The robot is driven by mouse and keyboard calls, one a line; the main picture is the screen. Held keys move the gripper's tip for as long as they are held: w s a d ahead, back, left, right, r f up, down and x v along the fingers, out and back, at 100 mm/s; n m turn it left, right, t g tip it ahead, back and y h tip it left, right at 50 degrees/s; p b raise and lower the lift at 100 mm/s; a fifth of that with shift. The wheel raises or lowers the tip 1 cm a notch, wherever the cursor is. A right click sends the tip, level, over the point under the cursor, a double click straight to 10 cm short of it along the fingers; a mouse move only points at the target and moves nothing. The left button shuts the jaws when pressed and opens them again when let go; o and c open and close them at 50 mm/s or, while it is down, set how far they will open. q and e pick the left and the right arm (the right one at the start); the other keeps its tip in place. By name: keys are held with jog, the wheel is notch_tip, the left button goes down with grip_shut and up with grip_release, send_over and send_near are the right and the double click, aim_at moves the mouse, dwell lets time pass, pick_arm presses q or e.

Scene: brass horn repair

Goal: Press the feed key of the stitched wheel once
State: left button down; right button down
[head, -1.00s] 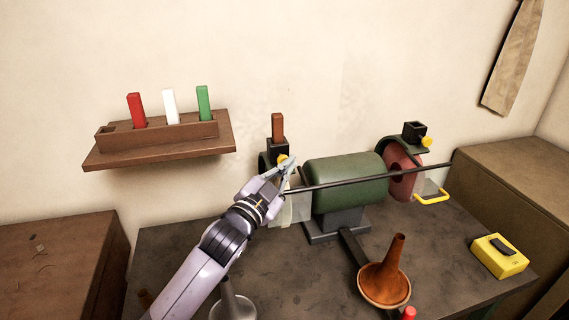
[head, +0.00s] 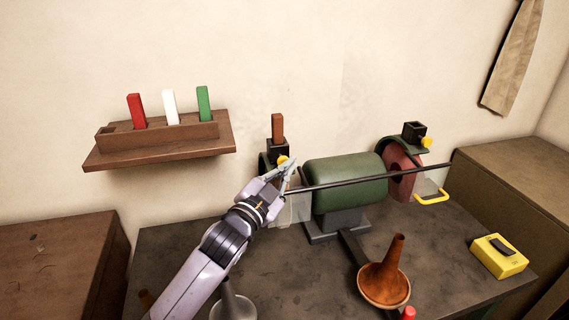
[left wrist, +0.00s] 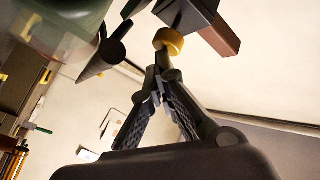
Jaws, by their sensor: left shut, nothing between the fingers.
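A yellow feed key (head: 283,160) sits on the black holder (head: 277,148) at the left end of the green grinder motor (head: 345,180). A brown bar (head: 278,127) stands upright in this holder. The wheel below it is mostly hidden by my arm, so I cannot see its stitching. My left gripper (head: 291,164) is shut and empty, its tips beside this key. In the left wrist view the key (left wrist: 169,41) is just beyond the closed fingertips (left wrist: 160,75); I cannot tell whether they touch. The other yellow key (head: 426,142) is above the reddish right wheel (head: 402,172).
A dark rod (head: 375,178) crosses in front of the motor. A copper funnel (head: 385,285) and a yellow box (head: 498,256) are on the bench (head: 450,235). A wall shelf (head: 160,152) holds red, white and green bars. A yellow handle (head: 432,197) juts out at right.

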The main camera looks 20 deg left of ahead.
pick_arm(q)
jog(key=shift+s+d, duration=0.3)
jog(key=shift+s, duration=0.25)
jog(key=shift+s+d+p, duration=0.25)
jog(key=shift+s+d, duration=0.45)
jog(key=shift+s, duration=0.35)
jog(key=shift+s+d+p, duration=0.25)
jog(key=shift+s+d, duration=0.45)
jog(key=shift+s, duration=0.3)
jog(key=shift+f, duration=0.15)
